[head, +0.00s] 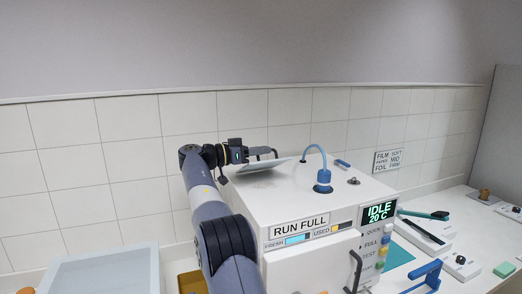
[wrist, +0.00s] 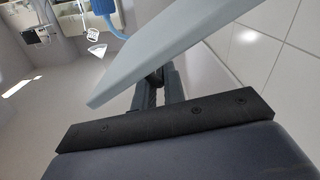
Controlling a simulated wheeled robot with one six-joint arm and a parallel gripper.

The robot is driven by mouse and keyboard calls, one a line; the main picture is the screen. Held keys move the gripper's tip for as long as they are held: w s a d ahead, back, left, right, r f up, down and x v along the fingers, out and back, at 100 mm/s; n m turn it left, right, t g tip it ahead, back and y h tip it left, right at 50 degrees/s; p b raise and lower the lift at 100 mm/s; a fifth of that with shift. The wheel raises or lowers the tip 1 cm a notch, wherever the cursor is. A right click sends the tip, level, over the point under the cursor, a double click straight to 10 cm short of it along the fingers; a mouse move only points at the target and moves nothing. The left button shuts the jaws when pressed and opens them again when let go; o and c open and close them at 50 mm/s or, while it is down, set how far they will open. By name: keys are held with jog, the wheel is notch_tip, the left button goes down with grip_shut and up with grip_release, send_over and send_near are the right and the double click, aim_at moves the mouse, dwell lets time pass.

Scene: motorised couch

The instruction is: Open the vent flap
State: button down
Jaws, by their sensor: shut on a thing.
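The vent flap is a thin light-grey plate (head: 268,165) on top of the white machine (head: 290,203), towards its back left. It stands tilted up from the top. My gripper (head: 266,152) reaches in from the left and is shut on the flap at its raised side. In the wrist view the flap's pale face (wrist: 185,40) fills the upper middle, tilted. It hides the fingertips of my gripper (wrist: 158,80), so the exact hold does not show. The opening under the flap is hidden.
A blue hose (head: 316,152) arches from a blue fitting beside the flap. A small knob (head: 353,181) sits on the machine's top right. A pale bin (head: 105,272) stands front left; tiled wall (head: 75,170) is close behind.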

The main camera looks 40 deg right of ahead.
jog(key=shift+f, duration=0.1)
jog(key=c, duration=1.5)
grip_release()
jog(key=shift+w, duration=0.15)
jog(key=b+v, duration=0.1)
jog(key=v, duration=0.9)
jog(key=shift+a, duration=0.4)
jog(key=shift+c, duration=0.4)
